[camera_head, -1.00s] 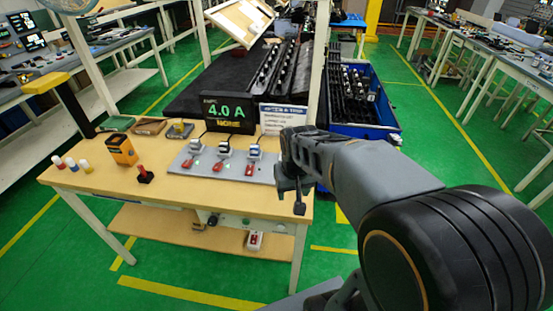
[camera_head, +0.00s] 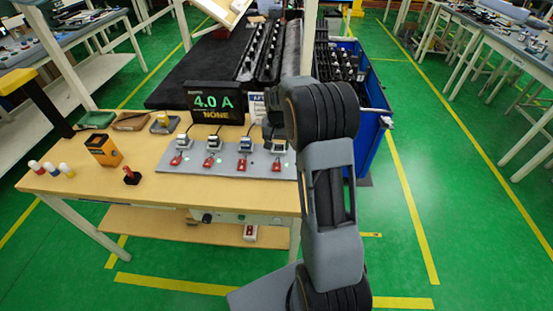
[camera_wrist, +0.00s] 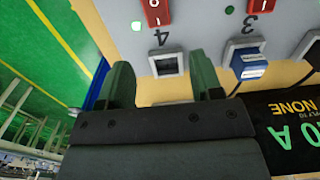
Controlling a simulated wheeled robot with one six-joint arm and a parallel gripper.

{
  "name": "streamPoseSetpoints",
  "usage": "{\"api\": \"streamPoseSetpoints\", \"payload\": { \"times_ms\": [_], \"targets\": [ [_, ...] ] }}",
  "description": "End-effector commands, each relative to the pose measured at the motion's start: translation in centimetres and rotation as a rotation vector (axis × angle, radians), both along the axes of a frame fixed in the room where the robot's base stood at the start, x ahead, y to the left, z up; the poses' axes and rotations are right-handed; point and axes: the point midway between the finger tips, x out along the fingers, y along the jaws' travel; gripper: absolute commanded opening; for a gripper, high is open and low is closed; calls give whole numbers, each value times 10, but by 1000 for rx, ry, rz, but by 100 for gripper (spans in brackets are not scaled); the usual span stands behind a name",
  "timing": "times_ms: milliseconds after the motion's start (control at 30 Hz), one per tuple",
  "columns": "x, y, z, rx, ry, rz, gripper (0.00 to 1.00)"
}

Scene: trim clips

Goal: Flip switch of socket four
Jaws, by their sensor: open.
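A grey socket strip (camera_head: 225,158) lies on the wooden bench, with a row of sockets and red rocker switches. Socket four (camera_wrist: 166,63), marked 4, shows in the wrist view with no plug in it. Its red switch (camera_wrist: 156,12) sits beyond it at the top edge, partly cut off, with a green light beside it. In the head view that switch (camera_head: 276,166) is at the strip's right end. My gripper (camera_wrist: 163,80) is open and empty, its two dark green fingers apart on either side of socket four in the picture. In the head view my arm mostly hides it.
A blue plug (camera_wrist: 248,64) is in socket three, with its cable trailing. A red-topped black piece (camera_head: 131,176) and an orange box (camera_head: 103,150) stand left. A blue bin (camera_head: 372,135) is at right.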

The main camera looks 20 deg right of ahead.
Motion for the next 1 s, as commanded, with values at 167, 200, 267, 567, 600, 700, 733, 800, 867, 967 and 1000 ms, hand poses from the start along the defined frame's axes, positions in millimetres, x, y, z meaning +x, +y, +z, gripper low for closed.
{"api": "streamPoseSetpoints", "payload": {
  "times_ms": [167, 200, 267, 567, 600, 700, 733, 800, 867, 967, 1000],
  "targets": [
    [-1, 0, -34, 1, 4, -1, 60],
    [-1, -1, -41, 1, 4, -1, 60],
    [-1, -1, -50, 1, 4, -1, 60],
    [-1, -1, -80, 0, 1, -1, 60],
    [-1, -1, -82, 0, 1, -1, 60],
    [-1, -1, -84, 0, 0, -1, 60],
    [-1, -1, -85, 0, 0, -1, 60],
    [-1, -1, -85, 0, -1, -1, 60],
    [0, -1, -85, 0, -1, -1, 60],
    [0, -1, -85, 0, -1, -1, 60],
    [0, -1, -85, 0, -1, -1, 57]
  ]
}}
